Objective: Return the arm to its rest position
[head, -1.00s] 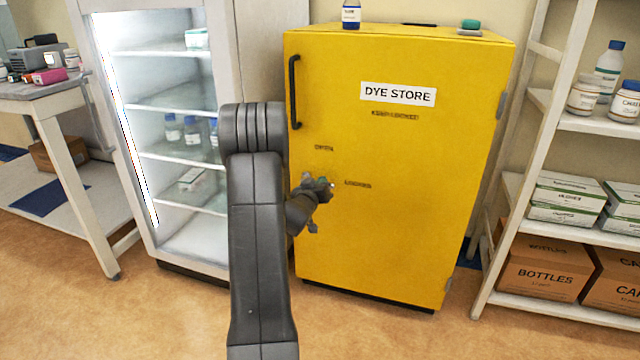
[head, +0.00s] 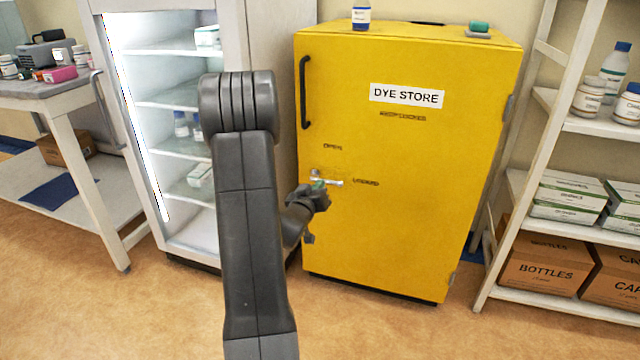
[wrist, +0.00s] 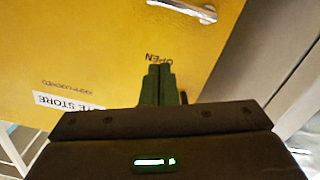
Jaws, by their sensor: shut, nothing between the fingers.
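My arm rises in the middle of the head view, bent at its elbow. My gripper (head: 318,190) is in front of the yellow dye store cabinet (head: 400,240), low and left on its door, close to the small metal lever (head: 330,181) in that view. Part of my gripper is hidden behind its own wrist. In the wrist view my gripper's fingers (wrist: 158,80) are together with nothing between them. They point at the yellow door near the "OPEN" marking. A metal handle (wrist: 185,10) shows beyond them, apart from the fingertips.
A lit glass-front fridge (head: 190,240) stands to the left, partly behind my arm. A bench (head: 60,100) is at the far left. A white shelf rack (head: 560,310) with boxes and bottles stands at right. The floor in front is clear.

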